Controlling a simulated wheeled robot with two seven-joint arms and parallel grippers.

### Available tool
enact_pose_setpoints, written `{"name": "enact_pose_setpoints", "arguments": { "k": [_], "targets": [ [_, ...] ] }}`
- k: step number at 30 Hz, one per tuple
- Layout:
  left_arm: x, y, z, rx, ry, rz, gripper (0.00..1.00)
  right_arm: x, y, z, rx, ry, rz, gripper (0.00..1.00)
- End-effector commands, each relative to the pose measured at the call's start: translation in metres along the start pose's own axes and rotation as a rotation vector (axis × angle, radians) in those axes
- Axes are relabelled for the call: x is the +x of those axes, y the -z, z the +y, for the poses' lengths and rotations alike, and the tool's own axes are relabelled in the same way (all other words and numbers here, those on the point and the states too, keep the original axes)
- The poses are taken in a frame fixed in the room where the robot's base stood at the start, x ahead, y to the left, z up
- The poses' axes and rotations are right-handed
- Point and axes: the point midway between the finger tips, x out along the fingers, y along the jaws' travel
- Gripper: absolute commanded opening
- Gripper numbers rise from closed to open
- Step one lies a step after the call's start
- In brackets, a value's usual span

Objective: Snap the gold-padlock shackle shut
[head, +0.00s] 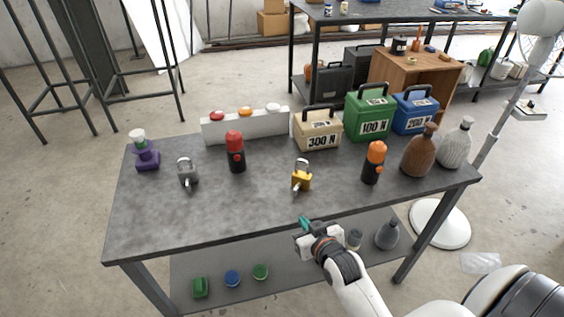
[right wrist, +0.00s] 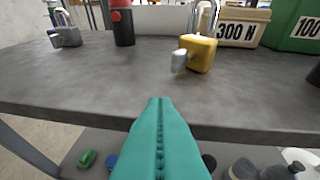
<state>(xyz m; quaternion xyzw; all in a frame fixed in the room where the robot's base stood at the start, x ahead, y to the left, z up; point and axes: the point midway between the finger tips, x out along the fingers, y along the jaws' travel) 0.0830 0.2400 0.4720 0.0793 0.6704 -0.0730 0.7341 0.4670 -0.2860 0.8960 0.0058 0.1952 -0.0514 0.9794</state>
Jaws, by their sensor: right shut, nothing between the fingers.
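The gold padlock (head: 301,181) stands on the grey table (head: 240,215), right of the table's middle, with its silver shackle up. In the right wrist view the gold padlock (right wrist: 198,52) is ahead, slightly right of the fingers; its shackle is partly cut off by the top edge, so I cannot tell whether it is latched. A small silver piece sticks out at its front. My right gripper (head: 304,222) is at the table's front edge, short of the padlock and apart from it. Its teal fingers (right wrist: 160,130) are shut and empty. My left gripper is not in view.
A silver padlock (head: 187,172) and a red-topped black bottle (head: 235,152) stand to the left. An orange-topped bottle (head: 374,163) stands to the right. Behind are a beige 300 N case (head: 318,131) and a white block with coloured buttons (head: 222,131). The table front is clear.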

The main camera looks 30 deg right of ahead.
Motion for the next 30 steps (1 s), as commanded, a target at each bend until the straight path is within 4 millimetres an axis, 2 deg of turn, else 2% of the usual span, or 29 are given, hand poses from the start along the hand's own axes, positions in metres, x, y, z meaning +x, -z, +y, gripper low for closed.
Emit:
{"name": "enact_pose_setpoints", "arguments": {
  "k": [2, 6, 9, 12, 16, 25, 30],
  "targets": [
    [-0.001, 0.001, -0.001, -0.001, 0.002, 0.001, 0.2, 0.006, -0.026, -0.015, 0.024, 0.031, -0.111, 0.0],
    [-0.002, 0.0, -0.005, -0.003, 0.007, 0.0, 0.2, 0.005, -0.072, -0.037, 0.056, 0.08, -0.308, 0.0],
    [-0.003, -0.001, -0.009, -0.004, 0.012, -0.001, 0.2, 0.001, -0.098, -0.051, 0.07, 0.109, -0.421, 0.0],
    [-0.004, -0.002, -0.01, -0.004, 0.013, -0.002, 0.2, -0.003, -0.113, -0.059, 0.078, 0.128, -0.493, 0.0],
    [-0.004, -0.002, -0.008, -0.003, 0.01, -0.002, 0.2, -0.005, -0.12, -0.064, 0.082, 0.137, -0.528, 0.0],
    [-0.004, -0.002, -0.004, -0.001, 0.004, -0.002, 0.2, -0.005, -0.12, -0.064, 0.081, 0.137, -0.528, 0.0],
    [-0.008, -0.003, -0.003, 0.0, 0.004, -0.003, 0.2, 0.006, -0.128, -0.065, 0.081, 0.136, -0.529, 0.0]
  ]
}}
